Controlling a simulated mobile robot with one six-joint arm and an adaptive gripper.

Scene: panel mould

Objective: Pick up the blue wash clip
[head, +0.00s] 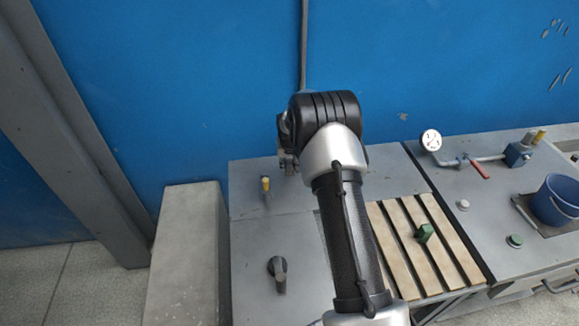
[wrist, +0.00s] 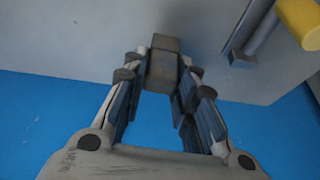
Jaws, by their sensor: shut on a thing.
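My gripper (wrist: 166,70) shows in the wrist view with its two fingers shut on a small dark grey block (wrist: 164,60). The block sits between the fingertips, against the grey surface behind it. I cannot tell from its colour whether it is the blue wash clip, and no plainly blue clip shows elsewhere. In the head view my arm hides most of the gripper and what it holds, near the back of the left grey bench top.
A yellow-topped fitting (head: 266,184) and a dark knob (head: 278,268) stand on the left bench. A gauge (head: 431,140), red-handled valve (head: 479,171) and blue bucket (head: 556,199) are right. A blue wall (head: 200,90) stands behind.

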